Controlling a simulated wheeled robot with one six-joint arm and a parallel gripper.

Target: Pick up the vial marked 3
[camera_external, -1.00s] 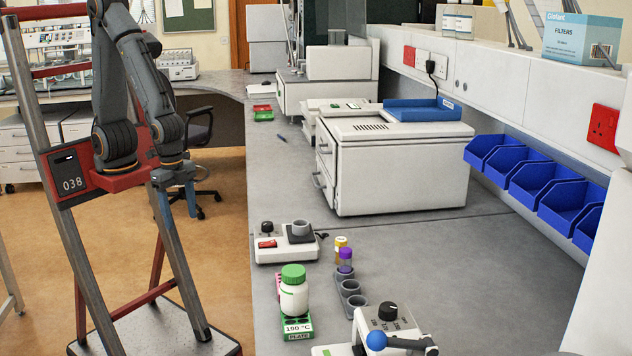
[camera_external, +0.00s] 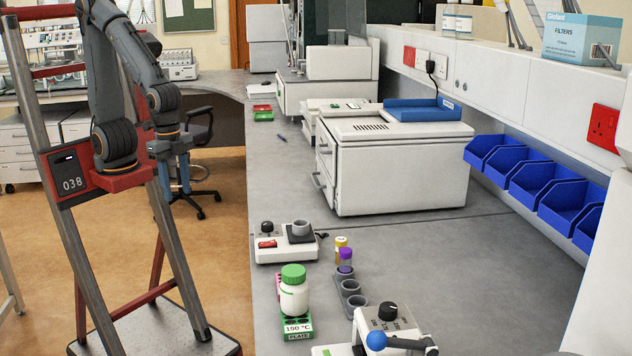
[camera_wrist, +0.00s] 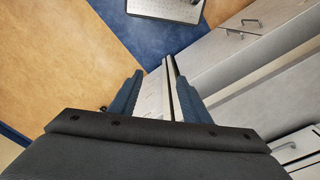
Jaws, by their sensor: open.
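My gripper (camera_external: 174,184) hangs open and empty over the floor, left of the bench and well away from the vials. Its two blue fingers also show in the wrist view (camera_wrist: 154,72), apart, with nothing between them. On the bench, a vial with a yellow cap (camera_external: 341,246) stands behind a vial with a purple cap (camera_external: 345,261). The purple-capped one stands in a grey rack (camera_external: 351,288). The number 3 cannot be read on either vial. No vial shows in the wrist view.
A white bottle with a green lid (camera_external: 293,291) stands left of the rack, by a green block marked 100 °C (camera_external: 298,327). A small white device (camera_external: 285,245) is behind them. A large white machine (camera_external: 400,175) stands behind.

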